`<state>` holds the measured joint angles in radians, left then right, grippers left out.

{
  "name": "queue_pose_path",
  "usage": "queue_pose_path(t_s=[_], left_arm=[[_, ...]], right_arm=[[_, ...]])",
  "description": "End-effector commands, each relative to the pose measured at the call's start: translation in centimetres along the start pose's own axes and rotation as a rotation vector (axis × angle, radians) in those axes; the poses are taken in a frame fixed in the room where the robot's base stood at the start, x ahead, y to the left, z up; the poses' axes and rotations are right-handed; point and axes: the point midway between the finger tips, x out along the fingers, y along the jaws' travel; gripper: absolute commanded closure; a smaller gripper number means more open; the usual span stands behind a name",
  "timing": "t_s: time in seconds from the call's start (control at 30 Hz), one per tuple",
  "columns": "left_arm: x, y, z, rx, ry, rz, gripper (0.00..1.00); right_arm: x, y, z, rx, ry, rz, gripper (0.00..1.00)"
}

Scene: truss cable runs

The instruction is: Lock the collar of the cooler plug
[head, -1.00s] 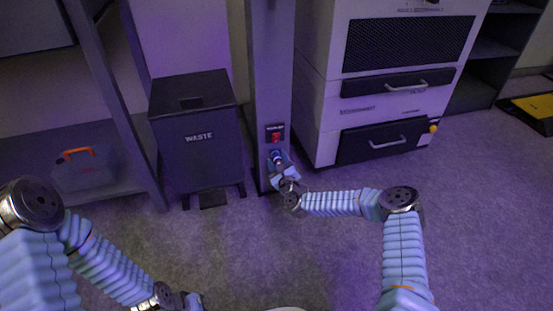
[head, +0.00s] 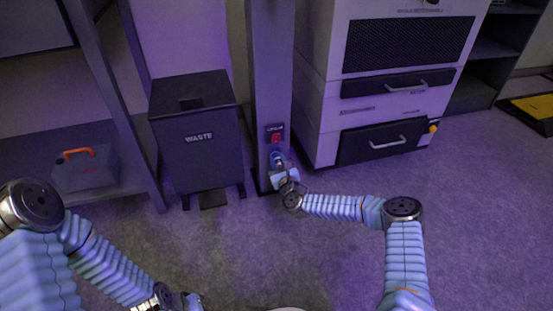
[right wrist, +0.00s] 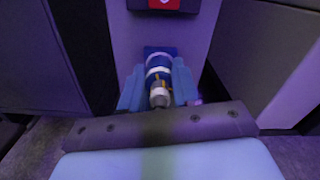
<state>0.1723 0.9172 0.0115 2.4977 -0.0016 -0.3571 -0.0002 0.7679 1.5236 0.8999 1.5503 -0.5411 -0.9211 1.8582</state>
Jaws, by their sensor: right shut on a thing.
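The cooler plug (right wrist: 159,84) sits at a blue socket on the face of the grey post (head: 270,70). In the right wrist view it has a blue collar with a white band, yellow marks and a grey rear end towards me. My right gripper (right wrist: 159,76) has one blue finger on each side of the collar and is shut on it. In the head view the right gripper (head: 280,165) is low on the post and hides most of the plug. My left gripper (head: 190,301) is low at the bottom edge, away from the post; its jaws cannot be made out.
A red switch (head: 276,138) is just above the plug. A dark waste bin (head: 196,150) stands left of the post, a white cabinet with drawers (head: 330,110) right of it. A toolbox with an orange handle (head: 84,170) is on the left shelf. Floor in front is clear.

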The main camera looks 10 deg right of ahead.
Motion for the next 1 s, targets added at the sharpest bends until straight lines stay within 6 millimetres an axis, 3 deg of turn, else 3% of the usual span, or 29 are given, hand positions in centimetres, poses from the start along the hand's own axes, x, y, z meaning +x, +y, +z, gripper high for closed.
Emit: queue_pose_path(t_s=[0.1, 0.37, 0.53, 0.8, 1.0], left_arm=[[0.01, 0.00, 0.00, 0.000, 0.000, 0.000, 1.00], [0.01, 0.00, 0.00, 0.000, 0.000, 0.000, 1.00], [0.00, 0.00, 0.00, 0.000, 0.000, 0.000, 1.00], [0.01, 0.00, 0.00, 0.000, 0.000, 0.000, 1.00], [0.00, 0.00, 0.00, 0.000, 0.000, 0.000, 1.00]], right_arm=[[0.16, -0.16, -0.05, 0.176, 0.000, -0.006, 1.00], [0.23, -0.18, 0.08, 0.213, -0.002, -0.004, 1.00], [0.33, -0.21, -0.03, 0.435, -0.001, -0.007, 1.00], [0.38, -0.22, 0.05, 0.470, -0.002, -0.005, 1.00], [0.53, -0.23, 0.07, 0.696, -0.003, -0.006, 1.00]])
